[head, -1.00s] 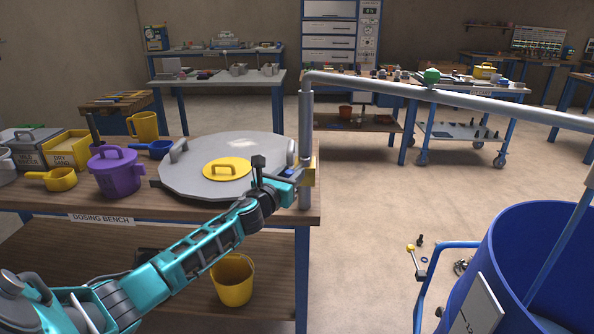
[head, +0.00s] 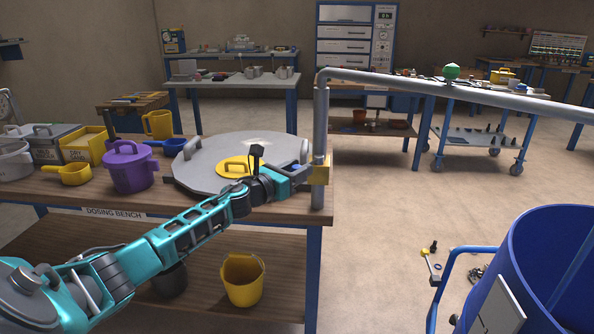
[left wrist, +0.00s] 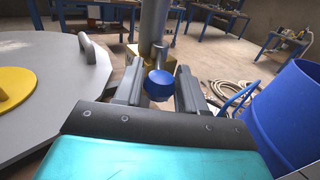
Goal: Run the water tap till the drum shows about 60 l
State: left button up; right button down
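The water tap has a yellow body (head: 320,169) on a grey upright pipe (head: 320,130) beside the bench corner. My left gripper (head: 302,172) is at the tap from the left. In the left wrist view the tap's round blue knob (left wrist: 159,84) sits between the two fingers, close to both. I cannot tell whether they press on it. The blue drum (head: 530,235) stands at the lower right, cut off by the picture edge, with a pale panel (head: 503,308) on its side. No reading and no water surface can be made out. My right gripper is not in view.
The dosing bench (head: 75,195) carries a large grey lid (head: 205,180) with a yellow cover, a purple pot (head: 130,167) and yellow containers. A yellow bucket (head: 243,282) is on its lower shelf. A long grey pipe (head: 440,84) crosses overhead to the right. Floor between bench and drum is mostly clear.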

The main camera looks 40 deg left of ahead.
pick_arm(q)
jog(key=o, duration=0.3)
jog(key=s+a, duration=0.1)
jog(key=s, duration=1.1)
jog(key=shift+s, duration=0.4)
